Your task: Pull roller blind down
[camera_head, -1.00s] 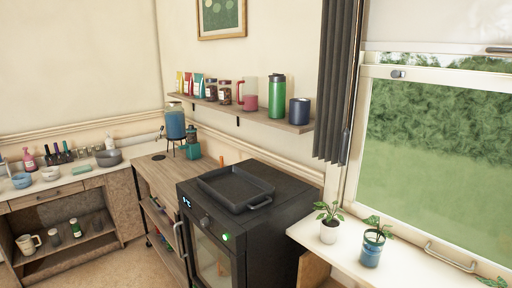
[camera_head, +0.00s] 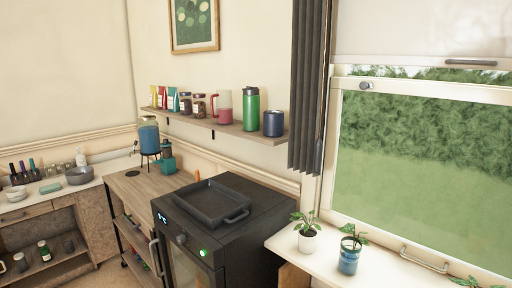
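The white roller blind (camera_head: 420,30) hangs at the top of the window on the right and covers only its upper part. A dark grey handle (camera_head: 471,63) sits at the blind's lower edge. The window (camera_head: 425,150) below it is uncovered, with green foliage outside. Neither of my grippers shows in the head view.
A dark curtain (camera_head: 307,90) hangs left of the window. Two potted plants (camera_head: 308,243) (camera_head: 349,256) stand on the white sill (camera_head: 385,267), with a window handle (camera_head: 424,260) behind. A black oven (camera_head: 230,240) with a tray (camera_head: 207,203) stands left. A wall shelf (camera_head: 225,127) holds bottles and jars.

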